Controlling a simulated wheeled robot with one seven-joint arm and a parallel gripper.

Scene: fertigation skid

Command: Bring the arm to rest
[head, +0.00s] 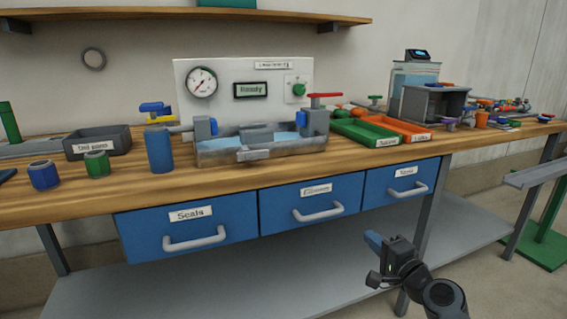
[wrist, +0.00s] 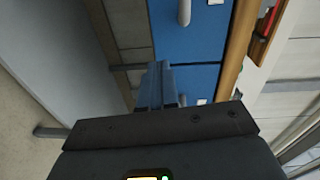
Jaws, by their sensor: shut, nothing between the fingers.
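My gripper (head: 373,242) is in front of the workbench, low at the right of centre in the head view. Its blue fingers are together and hold nothing. In the wrist view the shut fingers (wrist: 157,88) point toward the blue drawer fronts and the space under the bench. My dark arm links run down to the bottom edge of the head view. The gripper appears apart from the drawers.
The wooden bench (head: 245,178) carries a test panel (head: 243,75), a grey trough (head: 262,149), and green (head: 367,133) and orange (head: 400,130) trays. Three shut blue drawers (head: 315,203) with handles hang below. A grey lower shelf (head: 220,290) lies underneath. A green stand (head: 545,225) is at right.

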